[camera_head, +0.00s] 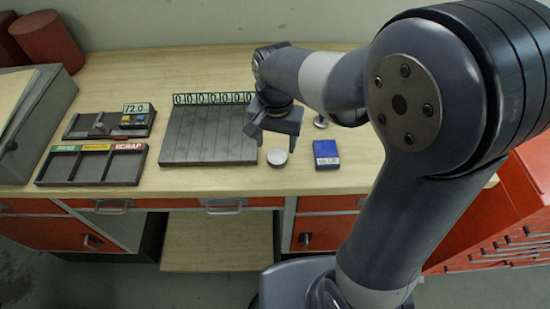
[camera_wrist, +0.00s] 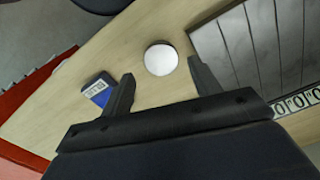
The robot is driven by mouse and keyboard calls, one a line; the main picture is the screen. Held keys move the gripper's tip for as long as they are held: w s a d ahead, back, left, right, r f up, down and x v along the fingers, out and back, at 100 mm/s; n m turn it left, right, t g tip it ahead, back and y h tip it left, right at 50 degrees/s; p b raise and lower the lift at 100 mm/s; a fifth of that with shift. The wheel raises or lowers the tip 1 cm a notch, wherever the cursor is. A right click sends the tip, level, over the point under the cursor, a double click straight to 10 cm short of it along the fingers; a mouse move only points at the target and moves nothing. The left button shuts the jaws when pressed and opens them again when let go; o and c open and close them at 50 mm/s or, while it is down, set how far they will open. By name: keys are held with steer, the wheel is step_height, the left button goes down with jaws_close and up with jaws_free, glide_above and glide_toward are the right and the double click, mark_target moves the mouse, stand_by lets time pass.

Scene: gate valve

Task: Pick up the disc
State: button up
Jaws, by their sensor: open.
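The disc (camera_head: 277,157) is small, round and silvery-white, and lies flat on the wooden bench between the dark slatted plate and the blue box. In the wrist view the disc (camera_wrist: 161,59) lies beyond the fingertips, roughly midway between them sideways. My gripper (camera_head: 274,138) is open and empty, above the bench just behind the disc in the head view. Its two dark fingers also show in the wrist view (camera_wrist: 161,72), apart from the disc.
A blue box (camera_head: 326,154) lies right of the disc. A dark slatted plate (camera_head: 208,135) with a row of zeros is to its left. Further left are a three-section tray (camera_head: 91,165) and a device reading 72.0 (camera_head: 137,115). A small metal piece (camera_head: 320,122) stands behind the blue box.

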mark_target(277, 156)
steer(key=shift+w+d+f+p, duration=0.1)
steer(key=shift+w+f+p, duration=0.1)
steer(key=shift+f, duration=0.85)
steer(key=shift+w+d+f+p, duration=0.1)
steer(key=shift+f+p, duration=0.1)
steer(key=shift+f, duration=0.8)
steer(key=shift+w+d+f+p, duration=0.1)
steer(key=shift+w+f+p, duration=0.1)
steer(key=shift+f, duration=0.85)
steer(key=shift+s, duration=0.1)
steer(key=shift+c, duration=0.5)
steer(key=shift+a, duration=0.1)
steer(key=c, duration=0.9)
